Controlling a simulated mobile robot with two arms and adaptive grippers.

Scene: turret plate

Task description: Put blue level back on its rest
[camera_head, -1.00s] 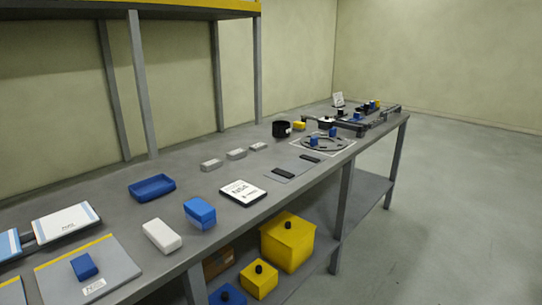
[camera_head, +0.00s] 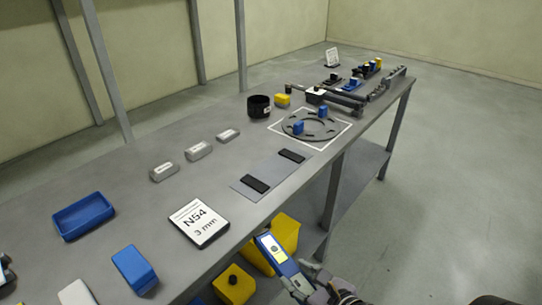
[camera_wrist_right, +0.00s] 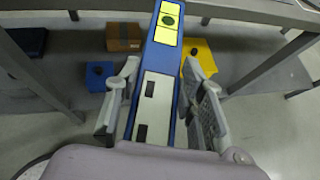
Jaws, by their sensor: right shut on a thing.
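The blue level (camera_head: 272,249) is a long blue bar with a pale face and a yellow vial section at its far end. My right gripper (camera_head: 300,284) is shut on it and holds it in front of the bench's front edge, outside the tabletop. In the right wrist view the level (camera_wrist_right: 164,60) runs lengthwise between the two fingers of the gripper (camera_wrist_right: 161,98), its yellow end pointing away. Two black pads, one nearer (camera_head: 256,185) and one farther (camera_head: 292,156), lie on a grey mat (camera_head: 272,174) on the bench; nothing lies on them. My left gripper is not clearly seen.
An N54 3 mm card (camera_head: 199,221), a blue block (camera_head: 134,268) and a blue tray (camera_head: 83,215) are on the bench (camera_head: 130,180). Beyond the mat are a ring plate (camera_head: 311,129) and a black cup (camera_head: 259,105). Yellow boxes stand on the lower shelf.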

